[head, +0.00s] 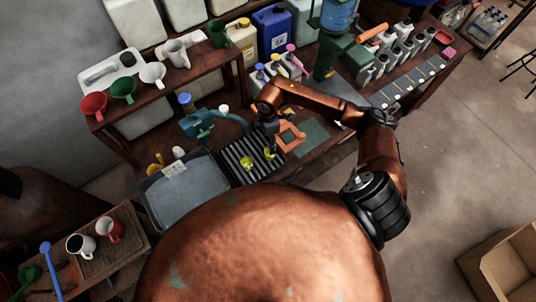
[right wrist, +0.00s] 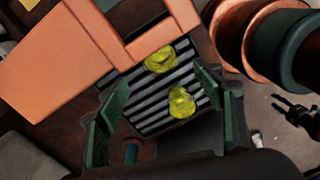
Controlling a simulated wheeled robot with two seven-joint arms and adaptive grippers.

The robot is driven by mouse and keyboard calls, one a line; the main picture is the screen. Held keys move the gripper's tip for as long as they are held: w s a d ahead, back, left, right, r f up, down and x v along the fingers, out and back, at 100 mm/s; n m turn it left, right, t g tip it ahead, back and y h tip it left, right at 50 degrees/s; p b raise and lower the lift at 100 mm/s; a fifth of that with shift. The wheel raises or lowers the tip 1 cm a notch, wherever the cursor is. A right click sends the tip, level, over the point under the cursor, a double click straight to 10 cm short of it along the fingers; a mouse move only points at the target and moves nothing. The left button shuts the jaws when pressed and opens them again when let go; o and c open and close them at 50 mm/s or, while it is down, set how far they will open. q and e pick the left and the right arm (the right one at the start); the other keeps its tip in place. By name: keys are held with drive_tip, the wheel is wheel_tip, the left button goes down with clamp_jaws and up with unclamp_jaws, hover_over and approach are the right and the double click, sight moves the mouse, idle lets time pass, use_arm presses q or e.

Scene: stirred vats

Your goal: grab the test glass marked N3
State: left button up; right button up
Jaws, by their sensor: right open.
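Two yellow test glasses stand on a black-and-grey slatted rack (head: 236,155). One glass (head: 246,162) is at the left and the other (head: 269,153) at the right in the head view. In the right wrist view one glass (right wrist: 182,103) is nearer and the other (right wrist: 160,60) farther, both on the slats. No N3 mark can be read on either. My right gripper (right wrist: 163,88) is open and empty above the rack, its green-padded fingers to either side of the glasses in the picture. It also shows in the head view (head: 270,137). My left gripper is not in view.
An orange angular frame (head: 291,136) lies right beside the rack, close to the gripper; it also shows in the right wrist view (right wrist: 60,55). A grey tray (head: 186,190) is left of the rack. A green pump-like device (head: 196,124) and bottles stand behind.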

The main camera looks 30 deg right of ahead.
wheel_tip(320, 180, down, 6)
drive_tip(key=b, duration=0.3)
drive_tip(key=shift+r, duration=0.2)
drive_tip(key=shift+s+a+f+p, duration=0.1)
drive_tip(key=shift+s+f+p, duration=0.05)
drive_tip(key=shift+f, duration=1.4)
drive_tip(key=shift+s+a+f+p, duration=0.1)
drive_tip(key=shift+f+p, duration=0.05)
drive_tip(key=shift+f, duration=1.4)
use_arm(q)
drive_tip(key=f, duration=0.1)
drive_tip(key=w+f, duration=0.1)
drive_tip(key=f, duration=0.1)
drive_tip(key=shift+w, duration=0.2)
use_arm(e)
drive_tip(key=shift+c, duration=0.5)
drive_tip(key=c, duration=1.2)
drive_tip(key=shift+r, duration=0.1)
